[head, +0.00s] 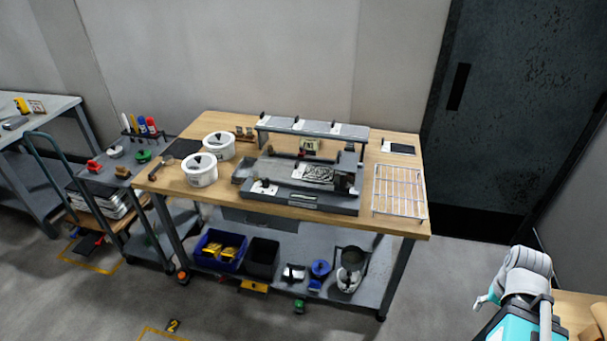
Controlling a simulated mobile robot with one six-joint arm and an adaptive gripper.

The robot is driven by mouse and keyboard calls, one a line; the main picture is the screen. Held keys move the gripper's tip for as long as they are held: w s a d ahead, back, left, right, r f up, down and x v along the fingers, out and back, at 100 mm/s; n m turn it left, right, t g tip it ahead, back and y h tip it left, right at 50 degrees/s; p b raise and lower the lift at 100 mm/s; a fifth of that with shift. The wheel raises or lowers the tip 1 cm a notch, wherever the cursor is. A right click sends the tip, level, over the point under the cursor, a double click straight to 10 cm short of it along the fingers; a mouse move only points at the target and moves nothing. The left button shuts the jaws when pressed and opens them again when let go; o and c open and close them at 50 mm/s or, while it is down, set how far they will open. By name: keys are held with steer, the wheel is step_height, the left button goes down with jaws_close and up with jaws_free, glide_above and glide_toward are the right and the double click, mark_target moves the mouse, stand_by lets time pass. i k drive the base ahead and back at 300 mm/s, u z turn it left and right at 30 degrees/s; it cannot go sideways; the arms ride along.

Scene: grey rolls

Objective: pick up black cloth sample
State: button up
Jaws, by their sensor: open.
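A small flat black piece with a white edge or label (398,148) lies at the back right of the wooden workbench (285,207). It looks like the black cloth sample, but it is too small to be sure. Another flat dark piece (182,148) lies at the bench's back left, beside the white tubs. My arm shows at the lower right, apart from the bench. I cannot make out my gripper's fingers there.
A wire rack (399,190) lies just in front of the small black piece. A grey tray (302,198) with equipment and a raised shelf (312,128) fill the middle. White tubs (200,170) stand left. A cart (112,172) stands beside the bench. Floor in front looks mostly open.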

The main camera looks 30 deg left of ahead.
mark_target(310, 173)
steer(key=u, duration=1.35)
steer(key=k, duration=0.65)
steer(key=z, duration=0.6)
steer(key=i, duration=1.45)
steer(key=z, duration=0.1)
